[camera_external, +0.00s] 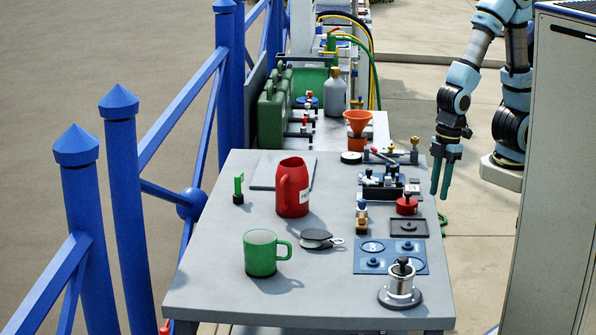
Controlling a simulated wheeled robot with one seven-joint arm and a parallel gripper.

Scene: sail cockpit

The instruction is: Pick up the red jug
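The red jug (293,190) stands upright on the grey table (215,273), left of its middle. It has a handle on its left side and a white label on its front right. My gripper (440,190) hangs beside the right edge of the table with its fingers pointing down, well to the right of the jug and apart from it. The two teal fingers show a narrow gap between them and nothing shows in it.
A green mug (262,254) stands in front of the jug, with a black pulley block (316,239) to its right. A blue tray (391,257) and a silver winch (401,280) stand at the right front. Blue railing (125,200) runs along the left.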

